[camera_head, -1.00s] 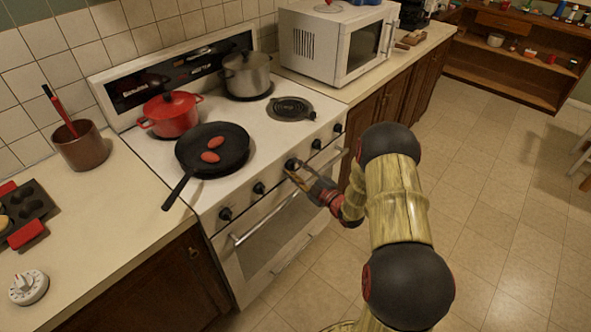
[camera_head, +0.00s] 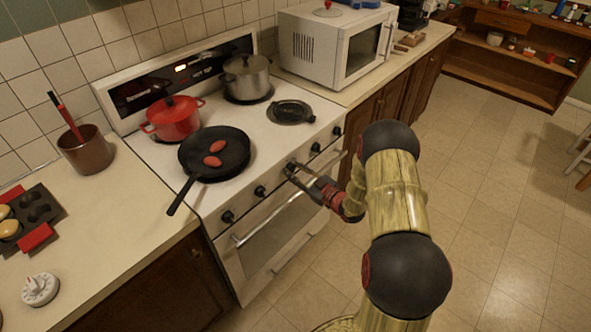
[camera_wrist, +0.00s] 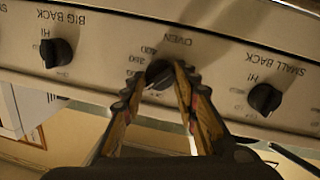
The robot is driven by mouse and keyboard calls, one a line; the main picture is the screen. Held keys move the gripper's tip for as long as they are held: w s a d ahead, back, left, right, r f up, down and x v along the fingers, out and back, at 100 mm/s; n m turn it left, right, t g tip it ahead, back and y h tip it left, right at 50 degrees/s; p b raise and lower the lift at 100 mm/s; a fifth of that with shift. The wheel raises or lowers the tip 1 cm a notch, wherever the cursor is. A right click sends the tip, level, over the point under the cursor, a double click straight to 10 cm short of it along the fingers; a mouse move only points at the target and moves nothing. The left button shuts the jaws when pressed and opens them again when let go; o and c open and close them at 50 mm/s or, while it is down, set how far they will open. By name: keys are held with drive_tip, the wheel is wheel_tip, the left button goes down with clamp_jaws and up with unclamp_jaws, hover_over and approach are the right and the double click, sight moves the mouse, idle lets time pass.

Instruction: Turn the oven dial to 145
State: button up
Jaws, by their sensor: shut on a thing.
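The oven dial (camera_wrist: 158,72) is a black knob under the upside-down label OVEN in the wrist view. Numbers are printed around it, partly covered by the fingers. My gripper (camera_wrist: 160,76) has one finger on each side of the dial and is shut on it. The dial's pointer cannot be read. In the head view my gripper (camera_head: 291,169) is at the stove's front panel, where its fingertips hide most of the dial.
Beside it are the BIG BACK knob (camera_wrist: 57,52) and the SMALL BACK knob (camera_wrist: 264,98). The oven handle (camera_head: 270,219) runs below the panel. A skillet (camera_head: 214,153), a red pot (camera_head: 172,118) and a steel pot (camera_head: 246,76) stand on the stove.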

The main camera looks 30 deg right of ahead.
drive_tip(key=shift+m, duration=0.5)
drive_tip(key=shift+p, duration=0.35)
drive_tip(key=o, duration=1.2)
drive_tip(key=shift+c, duration=0.2)
drive_tip(key=shift+s+d, duration=0.1)
drive_tip(key=v, duration=1.1)
drive_tip(key=shift+s, duration=0.4)
drive_tip(key=shift+d+r, duration=0.1)
drive_tip(key=shift+d, duration=0.05)
